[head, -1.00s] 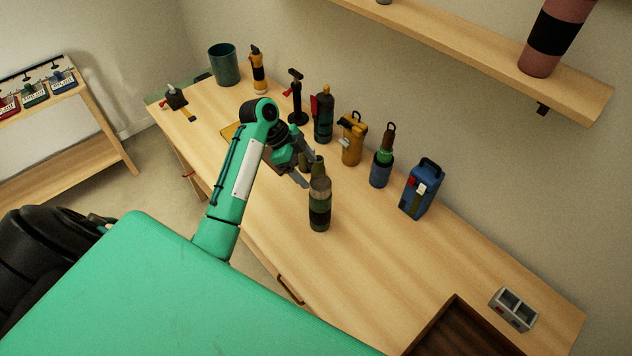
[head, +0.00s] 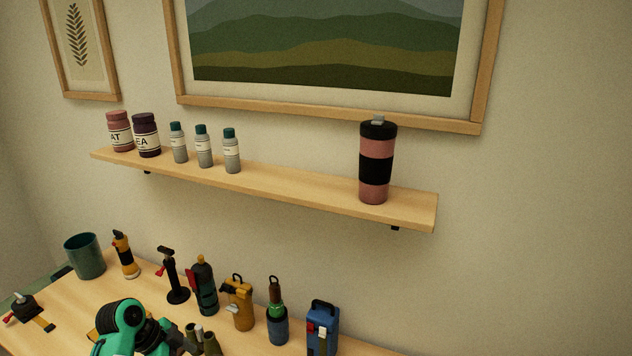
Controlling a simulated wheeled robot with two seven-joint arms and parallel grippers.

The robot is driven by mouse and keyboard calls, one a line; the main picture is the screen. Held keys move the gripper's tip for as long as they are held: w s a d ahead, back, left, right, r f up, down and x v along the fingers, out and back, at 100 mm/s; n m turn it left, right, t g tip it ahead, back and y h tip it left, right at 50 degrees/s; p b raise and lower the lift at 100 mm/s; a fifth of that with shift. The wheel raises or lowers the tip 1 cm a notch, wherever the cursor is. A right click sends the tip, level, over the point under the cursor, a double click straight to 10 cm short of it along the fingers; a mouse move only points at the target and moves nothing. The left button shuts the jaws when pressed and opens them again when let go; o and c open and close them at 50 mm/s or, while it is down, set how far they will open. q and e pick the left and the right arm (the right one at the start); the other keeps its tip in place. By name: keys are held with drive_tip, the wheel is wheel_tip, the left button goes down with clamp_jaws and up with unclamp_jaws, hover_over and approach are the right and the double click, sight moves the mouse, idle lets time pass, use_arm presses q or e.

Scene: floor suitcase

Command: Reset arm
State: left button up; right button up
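My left arm (head: 122,322) shows at the bottom left of the head view, green with a dark wrist, low over the workbench. Its gripper is mostly cut off by the bottom edge, so its fingers cannot be made out. It is close to a pair of dark olive, binocular-like tubes (head: 208,342); whether it touches them cannot be told. My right arm and gripper are out of view.
A wooden workbench (head: 68,298) holds a green cup (head: 85,256), a yellow flashlight (head: 125,255), a black pump (head: 172,275), a dark bottle (head: 204,286), a yellow canister (head: 239,303) and a blue case (head: 322,328). Above, a wall shelf (head: 300,190) bears jars, small bottles and a pink tumbler (head: 375,170).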

use_arm(q)
drive_tip(key=s+d+f+n+y, duration=0.2)
drive_tip(key=s+d+f+n, duration=0.1)
drive_tip(key=s, duration=0.3)
drive_tip(key=s+d+f+n+y, duration=0.1)
drive_tip(key=s+d+f+n, duration=0.1)
drive_tip(key=s+f, duration=0.35)
drive_tip(key=s+d+r+n+t+y, duration=0.1)
drive_tip(key=s+d+r+n, duration=0.15)
drive_tip(key=s, duration=0.55)
drive_tip(key=s+d+r+n+t+y, duration=0.1)
drive_tip(key=s+d+r+n, duration=0.1)
drive_tip(key=s+n, duration=0.35)
wheel_tip(320, 180, down, 33)
drive_tip(key=s+m+g+b, duration=0.2)
drive_tip(key=b, duration=0.1)
drive_tip(key=s+a+f+g+b, duration=0.1)
drive_tip(key=s+a+f+b, duration=0.1)
drive_tip(key=s+f, duration=1.7)
wheel_tip(320, 180, down, 4)
drive_tip(key=shift+s+a+r, duration=0.1)
drive_tip(key=shift+s+a, duration=0.05)
drive_tip(key=shift+a, duration=0.5)
